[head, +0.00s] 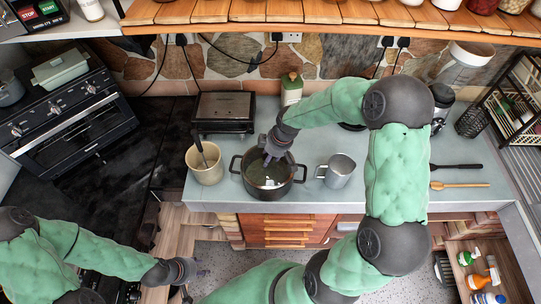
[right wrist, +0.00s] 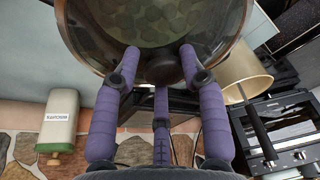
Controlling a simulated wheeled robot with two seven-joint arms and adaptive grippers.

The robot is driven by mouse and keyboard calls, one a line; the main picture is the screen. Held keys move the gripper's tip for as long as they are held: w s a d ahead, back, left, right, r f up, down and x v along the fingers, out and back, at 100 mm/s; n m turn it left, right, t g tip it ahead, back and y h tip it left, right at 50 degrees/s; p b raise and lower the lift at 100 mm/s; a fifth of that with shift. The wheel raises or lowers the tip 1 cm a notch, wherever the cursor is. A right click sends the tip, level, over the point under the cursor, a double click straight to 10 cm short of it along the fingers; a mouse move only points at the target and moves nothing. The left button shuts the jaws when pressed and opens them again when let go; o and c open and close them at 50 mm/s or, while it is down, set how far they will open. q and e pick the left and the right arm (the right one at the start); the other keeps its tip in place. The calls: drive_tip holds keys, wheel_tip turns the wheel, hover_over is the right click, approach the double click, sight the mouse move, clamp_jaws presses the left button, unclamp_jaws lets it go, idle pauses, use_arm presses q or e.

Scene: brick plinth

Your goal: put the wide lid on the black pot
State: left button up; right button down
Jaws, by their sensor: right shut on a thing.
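The black pot (head: 246,184) stands on the counter with its two side handles showing. The wide lid, dark-rimmed with a see-through top (right wrist: 108,50), is over the pot's mouth; I cannot tell whether it rests on the rim. My right gripper (head: 270,157) is over the pot. In the right wrist view its purple fingers (right wrist: 160,72) are shut around the lid's dark knob. My left gripper (head: 199,273) is low at the left, away from the pot, with its fingers spread and seemingly empty.
A beige crock (head: 207,168) with a utensil stands left of the pot. A metal mug (head: 339,172) stands close at its right. A dark grill (head: 224,113) and a green-capped canister (head: 291,90) are behind. Two utensils (head: 459,185) lie at the right.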

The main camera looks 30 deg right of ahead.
drive_tip(key=shift+f, duration=0.1)
drive_tip(key=c, duration=0.6)
unclamp_jaws()
drive_tip(key=v, duration=1.2)
drive_tip(key=shift+w, duration=0.1)
